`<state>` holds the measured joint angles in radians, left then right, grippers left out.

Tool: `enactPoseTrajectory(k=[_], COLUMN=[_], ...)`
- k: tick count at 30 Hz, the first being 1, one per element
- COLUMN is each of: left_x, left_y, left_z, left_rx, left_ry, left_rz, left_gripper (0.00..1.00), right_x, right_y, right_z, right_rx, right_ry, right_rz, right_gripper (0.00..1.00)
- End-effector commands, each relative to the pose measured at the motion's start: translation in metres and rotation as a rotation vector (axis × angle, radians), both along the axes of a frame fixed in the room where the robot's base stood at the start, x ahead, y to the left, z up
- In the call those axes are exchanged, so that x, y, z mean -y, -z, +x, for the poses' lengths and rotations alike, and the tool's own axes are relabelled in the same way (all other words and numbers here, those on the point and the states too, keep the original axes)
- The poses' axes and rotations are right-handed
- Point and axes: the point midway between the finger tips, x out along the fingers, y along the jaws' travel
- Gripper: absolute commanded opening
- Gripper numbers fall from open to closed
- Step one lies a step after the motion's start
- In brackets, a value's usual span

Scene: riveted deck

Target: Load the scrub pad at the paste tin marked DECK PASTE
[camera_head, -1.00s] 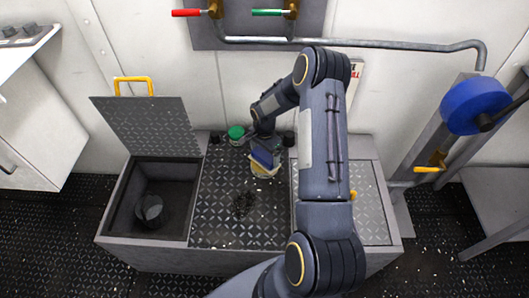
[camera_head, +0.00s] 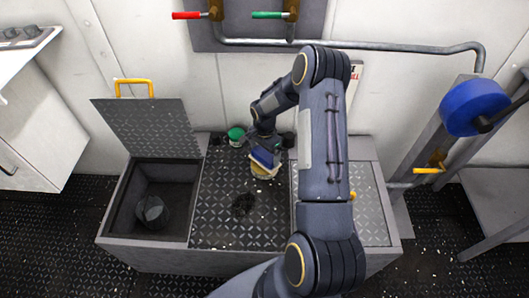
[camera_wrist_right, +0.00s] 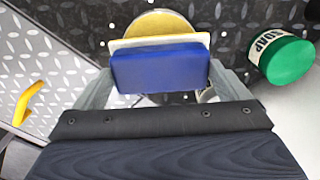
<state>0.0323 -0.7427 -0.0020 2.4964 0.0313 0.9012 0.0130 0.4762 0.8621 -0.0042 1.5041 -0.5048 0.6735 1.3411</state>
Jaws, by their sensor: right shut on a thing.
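My right gripper (camera_head: 264,147) is shut on the scrub pad (camera_head: 262,157), a blue block with a pale layer beneath it. In the right wrist view the blue pad (camera_wrist_right: 160,68) sits between the fingers of the gripper (camera_wrist_right: 158,84). A round, yellow-topped tin (camera_wrist_right: 158,22) lies just beyond and partly behind the pad; it also shows under the pad in the head view (camera_head: 262,173). I cannot read a DECK PASTE mark on it, nor tell whether pad and tin touch. My left gripper is not in view.
A green-lidded tin marked SOAP (camera_wrist_right: 285,60) stands close by, also in the head view (camera_head: 236,135). A dark patch (camera_head: 243,204) marks the riveted bench top (camera_head: 215,225). At left an open bin (camera_head: 118,205) holds a dark cup (camera_head: 151,211). Its lid (camera_head: 150,125) stands raised.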

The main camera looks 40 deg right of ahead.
Motion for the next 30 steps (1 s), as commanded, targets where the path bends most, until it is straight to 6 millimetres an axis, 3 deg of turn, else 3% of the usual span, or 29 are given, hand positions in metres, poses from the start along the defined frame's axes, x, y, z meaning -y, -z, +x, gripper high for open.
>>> enactPoseTrajectory(k=[18, 30], left_x=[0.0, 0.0], left_y=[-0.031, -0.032], left_z=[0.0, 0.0], left_rx=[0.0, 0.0], left_ry=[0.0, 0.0], left_rz=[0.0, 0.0], left_gripper=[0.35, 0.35], right_x=[0.0, 0.0], right_y=[-0.053, -0.057], right_z=[0.001, 0.0], right_rx=[0.001, 0.001], right_ry=[0.0, 0.0], right_rz=[-0.001, 0.0], right_gripper=[0.77, 0.77])
